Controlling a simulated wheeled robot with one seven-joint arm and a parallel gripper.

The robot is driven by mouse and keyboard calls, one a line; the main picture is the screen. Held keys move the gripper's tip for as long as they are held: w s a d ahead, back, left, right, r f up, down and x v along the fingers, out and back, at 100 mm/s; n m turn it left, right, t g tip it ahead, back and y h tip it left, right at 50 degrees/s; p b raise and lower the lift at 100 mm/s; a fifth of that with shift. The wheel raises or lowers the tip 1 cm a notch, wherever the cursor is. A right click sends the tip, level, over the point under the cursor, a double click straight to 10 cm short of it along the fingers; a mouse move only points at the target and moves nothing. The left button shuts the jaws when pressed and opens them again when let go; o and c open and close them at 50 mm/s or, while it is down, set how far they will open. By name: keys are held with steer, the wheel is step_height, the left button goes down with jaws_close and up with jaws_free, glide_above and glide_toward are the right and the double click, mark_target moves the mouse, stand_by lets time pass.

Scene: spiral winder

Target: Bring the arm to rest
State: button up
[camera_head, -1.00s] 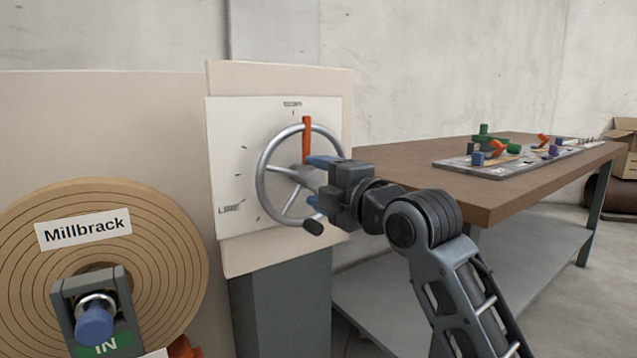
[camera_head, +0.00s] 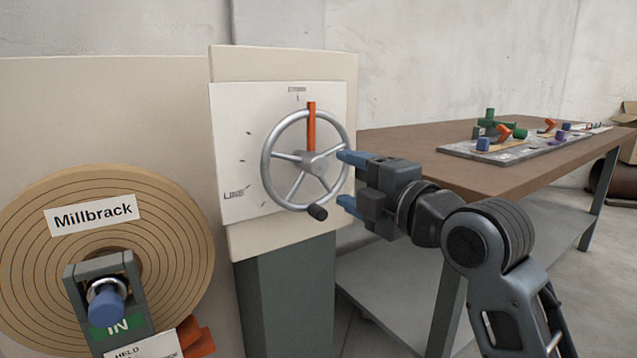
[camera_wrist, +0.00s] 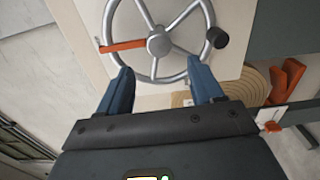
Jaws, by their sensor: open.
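My gripper (camera_head: 346,179) has blue fingers set apart and holds nothing. In the head view it is just right of the grey handwheel (camera_head: 266,172), near its rim. The wheel is on a white dial plate (camera_head: 229,160) and has a red pointer bar (camera_head: 311,127) pointing up and a dark knob (camera_head: 317,212) at the lower right. In the wrist view the spread fingertips of my gripper (camera_wrist: 160,80) show below the wheel (camera_wrist: 158,42), with the red bar (camera_wrist: 122,46) to the left. I cannot tell exactly how far the fingertips are from the rim.
A spiral-grooved disc labelled Millbrack (camera_head: 180,235) stands at the left, with a blue knob (camera_head: 106,306) in a grey bracket above a green IN sign. A brown workbench (camera_head: 400,148) at the right carries a board (camera_head: 455,150) with coloured parts. My arm passes in front of the bench.

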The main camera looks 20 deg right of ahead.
steer(key=shift+f, duration=0.1)
steer(key=s+a+f+m+h, duration=0.2)
steer(key=s+f+m+h, duration=0.2)
steer(key=s+f+m, duration=1.4)
steer(key=s+d+f+m+g+h, duration=0.15)
steer(key=s+f, duration=0.25)
steer(key=s, duration=0.7)
steer(key=s+d+f+m+h, duration=0.15)
steer(key=s+f, duration=0.25)
steer(key=s, duration=0.8)
steer(key=s+d+r+y+p, duration=0.1)
steer(key=s+d+r+p, duration=0.15)
steer(key=s, duration=0.45)
step_height(320, 180, up, 29)
steer(key=p, duration=2.7)
steer(key=shift+w+a+f+m+g, duration=0.2)
steer(key=shift+w+a+m+g, duration=0.1)
steer(key=shift+m+g, duration=0.15)
